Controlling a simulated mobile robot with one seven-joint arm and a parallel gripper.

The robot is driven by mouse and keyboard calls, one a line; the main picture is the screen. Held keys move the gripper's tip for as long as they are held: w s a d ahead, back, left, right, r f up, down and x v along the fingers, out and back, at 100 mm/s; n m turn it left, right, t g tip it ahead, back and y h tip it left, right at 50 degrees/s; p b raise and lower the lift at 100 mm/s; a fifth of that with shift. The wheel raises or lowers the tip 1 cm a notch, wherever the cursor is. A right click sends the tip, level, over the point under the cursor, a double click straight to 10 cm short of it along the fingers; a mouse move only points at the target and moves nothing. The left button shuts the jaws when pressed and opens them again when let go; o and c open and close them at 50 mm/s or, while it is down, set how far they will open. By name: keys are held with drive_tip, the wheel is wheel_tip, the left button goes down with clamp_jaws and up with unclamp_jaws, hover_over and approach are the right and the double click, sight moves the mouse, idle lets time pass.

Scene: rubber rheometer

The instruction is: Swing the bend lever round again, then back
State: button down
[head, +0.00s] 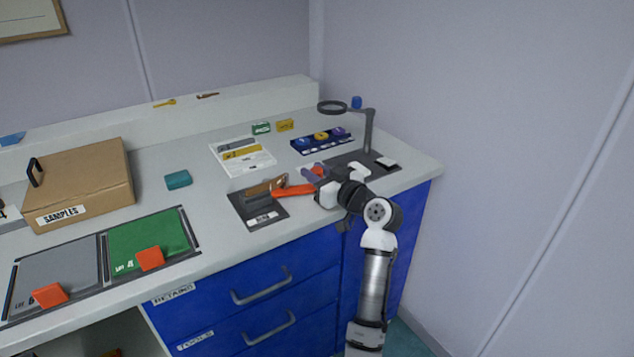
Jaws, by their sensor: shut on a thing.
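The bend lever (293,190) is an orange bar reaching right from a small bending fixture (262,187) with a brownish strip-like part on top. The fixture stands on a dark base plate (245,208) with a white label near its front edge. My gripper (317,180) is at the right end of the lever and shut on it. The fingers and wrist hide the lever's tip. A small red-orange patch shows just behind the fingers; I cannot tell what it belongs to.
A magnifier on a stand (369,132) rises behind my gripper. Left are a teal block (178,180), a SAMPLES box (78,183), a green mat (140,232) and a grey mat (62,268).

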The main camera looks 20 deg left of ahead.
drive_tip(key=c, duration=1.1)
unclamp_jaws()
drive_tip(key=shift+c, duration=0.2)
drive_tip(key=b+v, duration=0.2)
drive_tip(key=v, duration=1.2)
drive_tip(key=shift+b, duration=0.3)
